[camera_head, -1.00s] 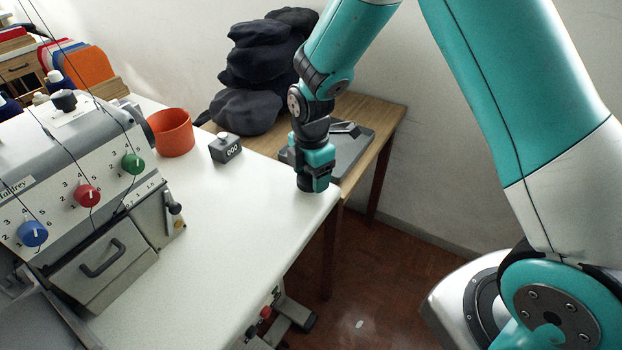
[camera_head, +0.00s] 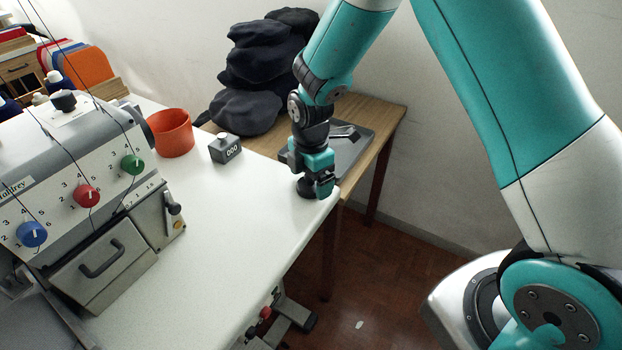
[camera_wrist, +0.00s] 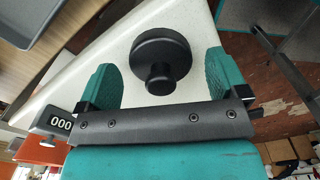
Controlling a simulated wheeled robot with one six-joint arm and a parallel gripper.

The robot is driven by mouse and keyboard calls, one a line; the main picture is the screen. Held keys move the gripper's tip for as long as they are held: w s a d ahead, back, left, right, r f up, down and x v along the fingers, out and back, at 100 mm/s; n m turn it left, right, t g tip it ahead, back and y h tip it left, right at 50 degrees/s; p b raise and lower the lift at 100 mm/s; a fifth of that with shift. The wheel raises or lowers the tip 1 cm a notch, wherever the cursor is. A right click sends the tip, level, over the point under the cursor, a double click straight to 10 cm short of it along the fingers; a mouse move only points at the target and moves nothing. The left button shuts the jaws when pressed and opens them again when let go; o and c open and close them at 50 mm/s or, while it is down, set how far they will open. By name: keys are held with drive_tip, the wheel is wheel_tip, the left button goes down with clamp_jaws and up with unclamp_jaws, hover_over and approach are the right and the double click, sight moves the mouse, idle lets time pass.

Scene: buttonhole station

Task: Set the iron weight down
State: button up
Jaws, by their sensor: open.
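The iron weight (camera_wrist: 160,54) is a round black disc with a knob on top. It stands upright on the white tabletop (camera_head: 240,220), near the corner, and shows low under my gripper in the head view (camera_head: 305,190). My gripper (camera_head: 318,188) is just above and around it. In the wrist view my gripper's green fingers (camera_wrist: 158,85) are wide apart, one on each side of the weight's knob, with clear gaps. My gripper is open and holds nothing.
A grey counter (camera_head: 225,149) reading 000 and an orange-red pot (camera_head: 171,132) stand further left. The grey machine (camera_head: 80,190) fills the left. A wooden table (camera_head: 383,118) with a grey tray (camera_head: 352,155) and dark caps (camera_head: 255,75) is behind. The white tabletop's middle is clear.

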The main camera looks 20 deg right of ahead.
wheel_tip(320, 180, up, 11)
drive_tip(key=shift+f, duration=0.1)
drive_tip(key=s+a+r+m+y, duration=0.1)
drive_tip(key=s+r+m, duration=0.3)
drive_tip(key=s, duration=0.4)
drive_tip(key=s+a+r+m+y, duration=0.1)
drive_tip(key=s+r+m, duration=0.3)
drive_tip(key=s, duration=0.4)
drive_tip(key=s+a+r+m+y, duration=0.2)
drive_tip(key=s+a+r+m, duration=0.1)
drive_tip(key=s, duration=0.5)
drive_tip(key=r+m, duration=0.1)
drive_tip(key=m, duration=0.1)
drive_tip(key=shift+s+a+m, duration=0.3)
drive_tip(key=shift+a, duration=0.05)
